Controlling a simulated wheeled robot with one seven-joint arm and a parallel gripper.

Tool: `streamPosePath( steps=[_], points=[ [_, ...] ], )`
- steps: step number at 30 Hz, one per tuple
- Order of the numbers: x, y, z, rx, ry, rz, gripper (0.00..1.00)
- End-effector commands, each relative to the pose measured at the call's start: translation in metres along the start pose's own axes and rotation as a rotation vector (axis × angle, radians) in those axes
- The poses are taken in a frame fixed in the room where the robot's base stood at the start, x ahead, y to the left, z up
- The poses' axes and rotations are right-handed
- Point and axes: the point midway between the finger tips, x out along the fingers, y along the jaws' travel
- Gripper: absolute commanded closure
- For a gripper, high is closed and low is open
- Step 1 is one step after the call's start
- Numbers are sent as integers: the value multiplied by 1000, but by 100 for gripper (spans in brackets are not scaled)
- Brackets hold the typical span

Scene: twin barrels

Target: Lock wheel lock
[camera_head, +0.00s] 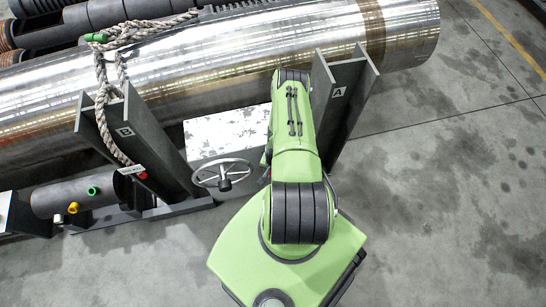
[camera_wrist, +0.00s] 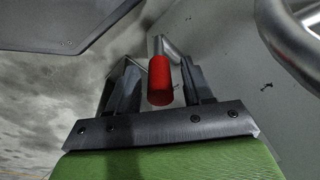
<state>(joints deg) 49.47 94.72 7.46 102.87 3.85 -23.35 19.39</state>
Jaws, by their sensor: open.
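A spoked metal handwheel (camera_head: 224,174) is on the front of a grey box (camera_head: 225,135) with a worn white top. Part of its shiny rim (camera_wrist: 293,40) shows at the upper right in the wrist view. A red cylindrical handle (camera_wrist: 160,80) on a bent metal rod, apparently the wheel lock, stands out from a grey panel beside the wheel. My gripper (camera_wrist: 157,75) is open, with its dark fingers on either side of the red handle. I cannot tell whether they touch it. In the head view my green arm hides the gripper and most of the lock.
Grey post A (camera_head: 339,98) stands close to the right of my arm, and post B (camera_head: 133,130) is left of the box. A large metal barrel (camera_head: 200,65) lies behind, with a rope (camera_head: 103,75) over it. The floor (camera_head: 450,200) at right is clear.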

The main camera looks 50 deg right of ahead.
Motion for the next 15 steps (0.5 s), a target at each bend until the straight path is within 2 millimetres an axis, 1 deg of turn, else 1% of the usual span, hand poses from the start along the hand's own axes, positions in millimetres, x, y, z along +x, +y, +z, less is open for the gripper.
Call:
streamPosePath(
  steps=[5,6,12,15],
  points=[
    [-44,-1,-1,-1,0,0,49],
    [-56,-1,-1,-1,1,1,49],
    [-113,-1,-1,-1,1,0,49],
    [-135,-1,-1,-1,2,1,49]
  ],
)
